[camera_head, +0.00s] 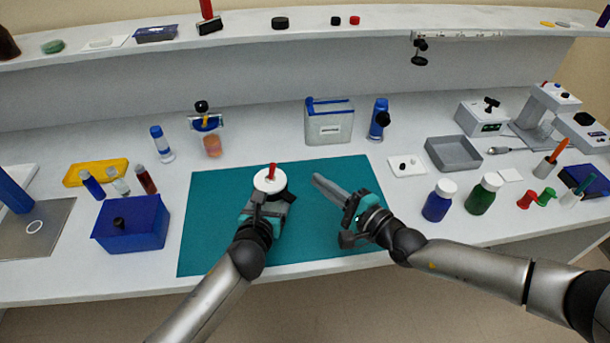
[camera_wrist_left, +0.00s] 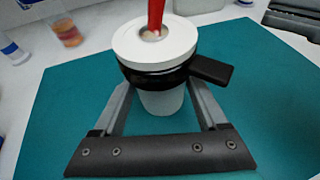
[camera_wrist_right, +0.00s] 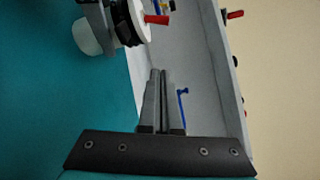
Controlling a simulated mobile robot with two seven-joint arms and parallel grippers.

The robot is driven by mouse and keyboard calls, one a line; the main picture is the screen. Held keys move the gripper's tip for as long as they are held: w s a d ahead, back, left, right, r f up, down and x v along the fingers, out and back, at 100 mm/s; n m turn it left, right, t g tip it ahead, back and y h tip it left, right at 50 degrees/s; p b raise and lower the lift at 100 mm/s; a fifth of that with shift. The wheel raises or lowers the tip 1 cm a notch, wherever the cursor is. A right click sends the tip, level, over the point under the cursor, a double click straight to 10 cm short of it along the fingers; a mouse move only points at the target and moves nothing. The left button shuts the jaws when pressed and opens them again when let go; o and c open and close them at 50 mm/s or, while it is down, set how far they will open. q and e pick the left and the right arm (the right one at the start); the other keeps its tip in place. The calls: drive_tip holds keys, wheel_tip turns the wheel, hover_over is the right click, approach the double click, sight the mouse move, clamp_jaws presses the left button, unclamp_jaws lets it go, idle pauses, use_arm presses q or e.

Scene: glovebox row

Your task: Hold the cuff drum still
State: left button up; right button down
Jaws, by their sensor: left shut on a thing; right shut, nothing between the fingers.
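The cuff drum (camera_head: 269,181) stands on the teal mat, with a white ring-shaped top, a black band with a side tab and a red stick rising from its centre. My left gripper (camera_head: 267,193) is shut on it from the front. In the left wrist view the cuff drum (camera_wrist_left: 155,45) is upright between the two fingers, its paler lower body below the band. My right gripper (camera_head: 318,180) is shut and empty, above the mat to the right of the drum and apart from it. In the right wrist view the drum (camera_wrist_right: 130,22) shows at upper left.
The teal mat (camera_head: 225,240) is otherwise clear. A blue box (camera_head: 132,224) stands left of it. Blue and green bottles (camera_head: 438,202) with white caps stand right of it. A clear container (camera_head: 329,122) and a blue bottle (camera_head: 378,122) stand behind, below the shelf (camera_head: 380,22).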

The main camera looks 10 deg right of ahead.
sight(272, 172)
drive_tip(key=shift+w+a+r, duration=0.15)
drive_tip(key=shift+w+a, duration=0.6)
drive_tip(key=shift+a, duration=0.5)
drive_tip(key=shift+w+a+r, duration=0.2)
drive_tip(key=shift+w+a, duration=0.6)
drive_tip(key=shift+a, duration=0.4)
drive_tip(key=shift+w+a+r, duration=0.15)
drive_tip(key=shift+w+a, duration=0.6)
drive_tip(key=shift+a, duration=0.5)
